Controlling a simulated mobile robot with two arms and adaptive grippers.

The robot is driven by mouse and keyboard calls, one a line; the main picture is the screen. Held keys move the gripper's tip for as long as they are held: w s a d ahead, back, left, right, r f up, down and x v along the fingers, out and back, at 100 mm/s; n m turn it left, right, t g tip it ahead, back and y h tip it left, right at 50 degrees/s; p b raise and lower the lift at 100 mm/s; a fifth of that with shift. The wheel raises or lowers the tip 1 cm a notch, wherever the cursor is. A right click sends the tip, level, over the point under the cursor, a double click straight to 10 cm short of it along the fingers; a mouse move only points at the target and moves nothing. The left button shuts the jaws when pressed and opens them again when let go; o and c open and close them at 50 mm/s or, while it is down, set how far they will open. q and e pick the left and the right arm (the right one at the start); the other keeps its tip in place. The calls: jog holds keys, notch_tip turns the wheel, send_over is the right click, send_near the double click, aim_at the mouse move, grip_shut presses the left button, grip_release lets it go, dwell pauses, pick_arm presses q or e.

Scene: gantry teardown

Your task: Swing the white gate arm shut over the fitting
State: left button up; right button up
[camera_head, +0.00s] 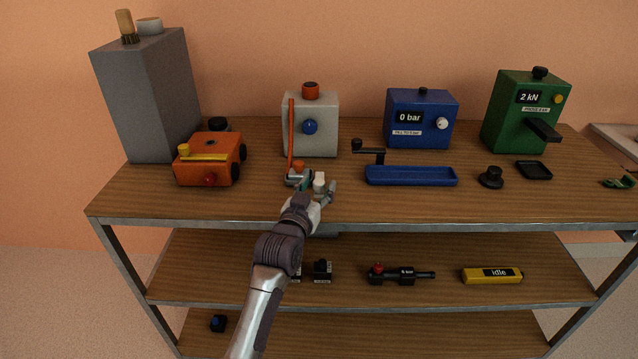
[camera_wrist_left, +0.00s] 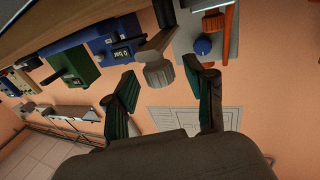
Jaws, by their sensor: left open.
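My left gripper (camera_head: 316,191) is open at the front of the top shelf, in front of the grey machine. A small white, knob-like piece (camera_head: 319,179) stands at its fingers; I take it as the end of the white gate arm. A small grey fitting with an orange cap (camera_head: 298,168) sits just left of the white piece, partly hidden by my gripper. Whether the arm covers the fitting cannot be told. My right gripper is not in view.
The grey machine (camera_head: 320,140) with an upright orange bar (camera_head: 291,135) stands close behind. An orange box (camera_head: 209,165) is to the left. A blue tray (camera_head: 411,176) and a black knob (camera_head: 491,177) are to the right. The shelf's front edge (camera_head: 400,222) is near.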

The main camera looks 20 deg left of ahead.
pick_arm(q)
jog(key=shift+w, duration=0.7)
grip_shut()
